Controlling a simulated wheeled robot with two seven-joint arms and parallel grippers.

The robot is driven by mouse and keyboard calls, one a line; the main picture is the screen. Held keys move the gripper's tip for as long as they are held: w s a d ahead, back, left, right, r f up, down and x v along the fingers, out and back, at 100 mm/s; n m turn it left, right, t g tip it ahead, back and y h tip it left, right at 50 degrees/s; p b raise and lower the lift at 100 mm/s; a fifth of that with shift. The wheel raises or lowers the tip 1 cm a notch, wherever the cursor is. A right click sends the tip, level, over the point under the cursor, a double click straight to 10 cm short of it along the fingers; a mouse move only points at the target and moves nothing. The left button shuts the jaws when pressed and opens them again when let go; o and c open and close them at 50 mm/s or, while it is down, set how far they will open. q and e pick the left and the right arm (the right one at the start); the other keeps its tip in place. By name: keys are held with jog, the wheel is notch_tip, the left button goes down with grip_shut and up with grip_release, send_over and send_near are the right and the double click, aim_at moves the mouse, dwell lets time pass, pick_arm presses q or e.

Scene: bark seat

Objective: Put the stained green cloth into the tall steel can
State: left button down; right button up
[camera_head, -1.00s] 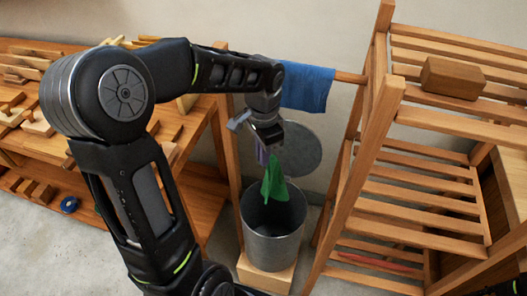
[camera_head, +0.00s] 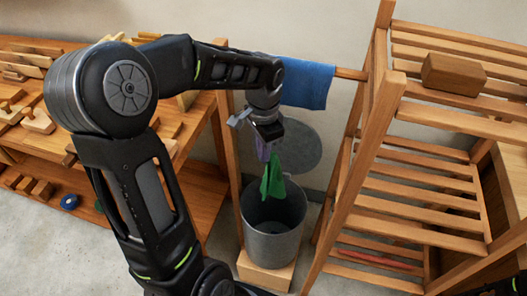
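The green cloth (camera_head: 272,178) hangs from my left gripper (camera_head: 265,145), over the mouth of the tall steel can (camera_head: 272,243). Its lower end overlaps the can's opening in the view from my head; I cannot tell whether it is below the rim. A purple patch shows at the gripper's fingers, above the green. My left gripper is closed on the cloth. The can stands open on a wooden block (camera_head: 266,272), with its round grey lid (camera_head: 300,148) raised behind it. My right gripper is not in view; only a dark bit shows at the bottom right corner.
A blue cloth (camera_head: 306,84) hangs on a wooden rail behind the can. A slatted wooden rack (camera_head: 420,200) with a brown block (camera_head: 453,74) stands close on the right. A workbench with wooden tools (camera_head: 38,118) stands on the left.

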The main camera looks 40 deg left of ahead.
pick_arm(q)
jog(key=shift+w+a, duration=0.1)
jog(key=shift+w, duration=0.15)
notch_tip(320, 180, down, 29)
jog(key=b, duration=2)
jog(key=shift+b, duration=0.35)
dwell(0.4)
jog(key=c, duration=1)
grip_release()
jog(key=shift+o, duration=0.6)
jog(key=o, duration=0.6)
